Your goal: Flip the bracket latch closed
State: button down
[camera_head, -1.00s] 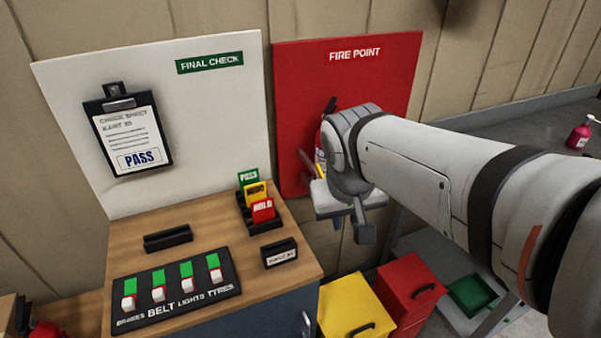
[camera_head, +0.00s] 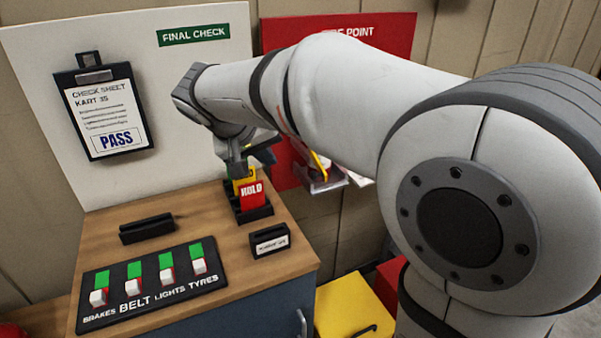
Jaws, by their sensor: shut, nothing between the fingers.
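My gripper (camera_head: 237,168) is shut and empty. It points down over the card rack on the wooden counter, close to the yellow and red cards; I cannot tell whether it touches them. On the red FIRE POINT board (camera_head: 388,48), a small bracket (camera_head: 322,183) with a yellow strip (camera_head: 318,162) shows below my arm. My gripper is to the left of this bracket and apart from it. My arm hides most of the board's middle. No latch can be clearly made out, so I cannot tell its position.
The card rack (camera_head: 256,213) holds a red HOLD card (camera_head: 251,194). A switch panel (camera_head: 150,283) and two dark holders, one a slotted block (camera_head: 146,228), lie on the counter (camera_head: 200,213). A clipboard (camera_head: 103,108) hangs on the white board. A yellow box (camera_head: 345,305) stands right of the counter.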

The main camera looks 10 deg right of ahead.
jog(key=shift+f, duration=0.1)
jog(key=w+d+f, duration=0.4)
jog(key=d+f, duration=0.4)
jog(key=shift+w+p, duration=0.4)
jog(key=shift+p, duration=0.05)
